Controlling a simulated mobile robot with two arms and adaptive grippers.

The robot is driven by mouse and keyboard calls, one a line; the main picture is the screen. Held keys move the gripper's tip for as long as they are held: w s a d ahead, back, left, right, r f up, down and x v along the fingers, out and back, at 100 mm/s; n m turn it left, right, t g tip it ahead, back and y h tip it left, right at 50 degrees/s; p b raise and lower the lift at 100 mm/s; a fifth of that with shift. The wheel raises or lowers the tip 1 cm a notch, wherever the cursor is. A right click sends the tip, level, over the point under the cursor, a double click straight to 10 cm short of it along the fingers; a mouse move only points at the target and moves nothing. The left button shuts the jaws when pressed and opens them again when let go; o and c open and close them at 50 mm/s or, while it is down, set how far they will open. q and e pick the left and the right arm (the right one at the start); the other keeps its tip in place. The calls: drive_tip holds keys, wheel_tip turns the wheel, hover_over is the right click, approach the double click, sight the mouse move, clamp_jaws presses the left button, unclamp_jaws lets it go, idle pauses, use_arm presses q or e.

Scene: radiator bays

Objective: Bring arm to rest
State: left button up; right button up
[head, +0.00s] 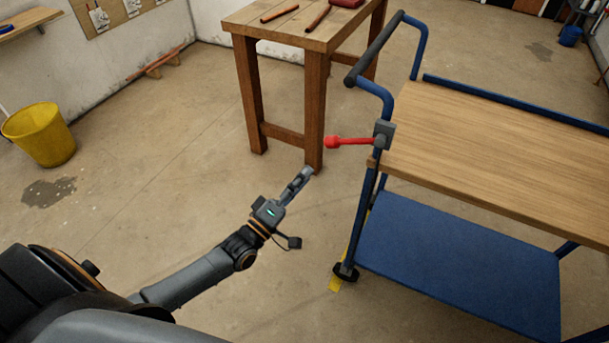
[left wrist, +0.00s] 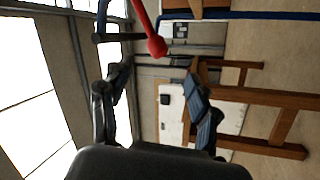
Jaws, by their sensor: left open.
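My left arm reaches in from the lower left in the head view, and its gripper (head: 298,184) is in the air over the floor, left of the blue cart (head: 460,268). In the left wrist view the two fingers (left wrist: 158,105) stand apart with nothing between them. A red-knobbed lever (head: 347,141) juts left from a grey block on the cart's frame. It also shows in the left wrist view (left wrist: 154,38), beyond the fingers and apart from them. My right gripper is in neither view.
The cart has a wooden top (head: 480,150) and a blue handle rail. A wooden table (head: 285,33) with tools on it stands at the back. A yellow bucket (head: 40,136) is at the far left. Open concrete floor (head: 150,170) lies between the bucket and the cart.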

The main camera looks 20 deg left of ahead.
use_arm(q)
drive_tip(key=s+a+f+m+g+y+p, duration=0.1)
drive_tip(key=s+f+m+g+y, duration=0.25)
drive_tip(key=f, duration=1.05)
drive_tip(key=s+a+f+m+g+y+p, duration=0.15)
drive_tip(key=s+f+g, duration=0.45)
drive_tip(key=f, duration=0.9)
drive_tip(key=s+f+m+g, duration=0.2)
drive_tip(key=s+f, duration=0.3)
drive_tip(key=s, duration=0.6)
drive_tip(key=s+d+f+m+g+p, duration=0.1)
drive_tip(key=s+f+m+g, duration=0.2)
drive_tip(key=s, duration=0.9)
drive_tip(key=s+d+f+m+g, duration=0.1)
drive_tip(key=s+f+m+g, duration=0.2)
drive_tip(key=s+f, duration=0.6)
drive_tip(key=s+g, duration=0.2)
drive_tip(key=s, duration=0.1)
drive_tip(key=shift+y+p, duration=0.3)
drive_tip(key=shift+y, duration=0.1)
drive_tip(key=shift+w+d, duration=0.1)
